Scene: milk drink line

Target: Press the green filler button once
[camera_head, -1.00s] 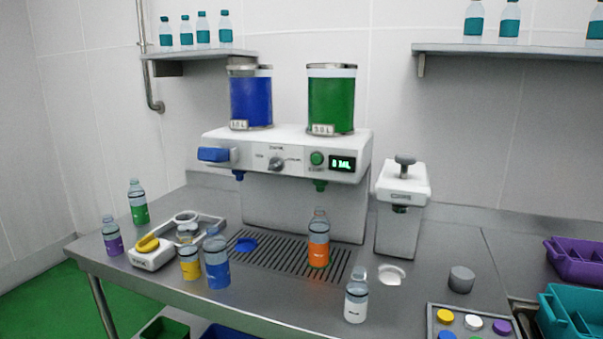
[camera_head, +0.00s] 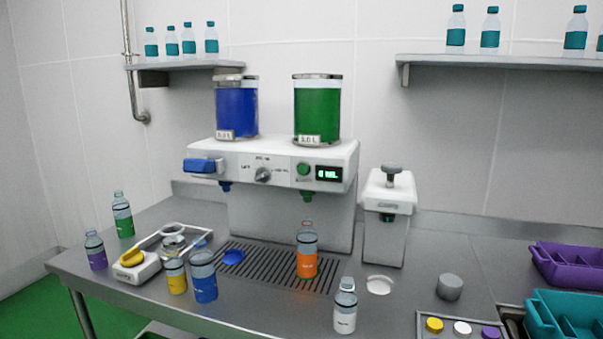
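The green filler button (camera_head: 303,169) is a small round knob on the front of the white filler machine (camera_head: 278,154). It sits left of a small display (camera_head: 328,173) with green characters and right of a grey dial (camera_head: 263,175). A green tank (camera_head: 316,112) stands on the machine above it. A green nozzle (camera_head: 307,196) is below the button. Nothing covers the button. My gripper is not in view.
A blue tank (camera_head: 237,108) and blue lever (camera_head: 200,166) are on the machine's left. Several labelled bottles, one blue (camera_head: 204,282), stand at the counter's left. A white-labelled bottle (camera_head: 345,312) stands in front; a dispenser (camera_head: 386,222) stands right. Purple (camera_head: 575,266) and teal bins are far right.

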